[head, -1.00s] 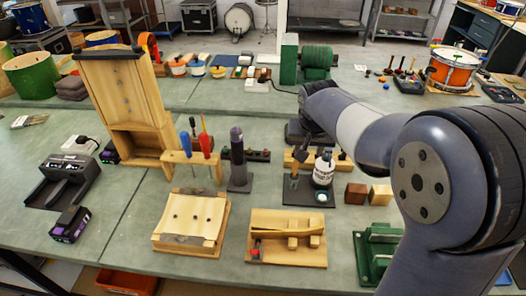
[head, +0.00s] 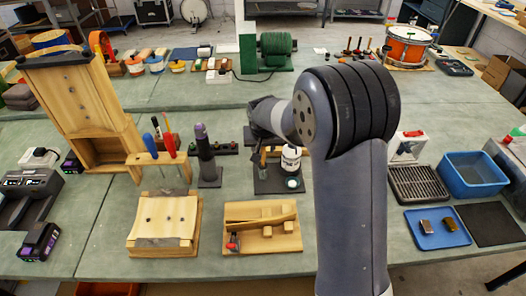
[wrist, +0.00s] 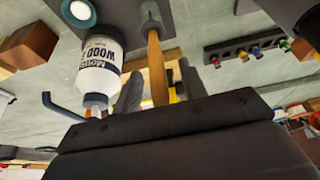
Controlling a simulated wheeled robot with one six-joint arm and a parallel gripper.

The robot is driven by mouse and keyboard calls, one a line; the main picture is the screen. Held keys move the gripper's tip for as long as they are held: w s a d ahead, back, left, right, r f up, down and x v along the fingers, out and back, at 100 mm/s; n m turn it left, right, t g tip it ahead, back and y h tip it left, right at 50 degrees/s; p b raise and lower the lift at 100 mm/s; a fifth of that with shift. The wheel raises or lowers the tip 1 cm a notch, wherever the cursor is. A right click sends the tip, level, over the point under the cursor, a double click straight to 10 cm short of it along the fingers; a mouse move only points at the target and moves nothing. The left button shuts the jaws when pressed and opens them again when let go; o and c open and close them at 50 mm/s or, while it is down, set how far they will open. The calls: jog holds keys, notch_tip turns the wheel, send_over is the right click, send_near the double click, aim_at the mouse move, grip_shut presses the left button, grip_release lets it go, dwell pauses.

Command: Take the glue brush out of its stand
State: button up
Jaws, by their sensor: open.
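The glue brush shows in the wrist view as a wooden handle (wrist: 155,68) rising from a small grey cup-like holder (wrist: 151,17), its stand. In the head view the brush (head: 263,158) stands upright on a dark base plate (head: 272,187), partly hidden by my arm. My gripper (wrist: 161,75) is open, with one grey finger on each side of the handle. The handle lies between the fingers, and I cannot tell whether either touches it. In the head view my gripper (head: 264,138) is just above the stand, mostly hidden.
A white wood-glue bottle (wrist: 101,58) stands close beside the brush; it also shows in the head view (head: 290,158). A round pot (wrist: 79,11) shares the base plate. A dark upright tool holder (head: 207,165) is to the left. A wooden fixture (head: 262,228) lies in front.

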jog(key=shift+w+f, duration=0.2)
jog(key=shift+f, duration=0.25)
jog(key=shift+c, duration=0.4)
grip_shut()
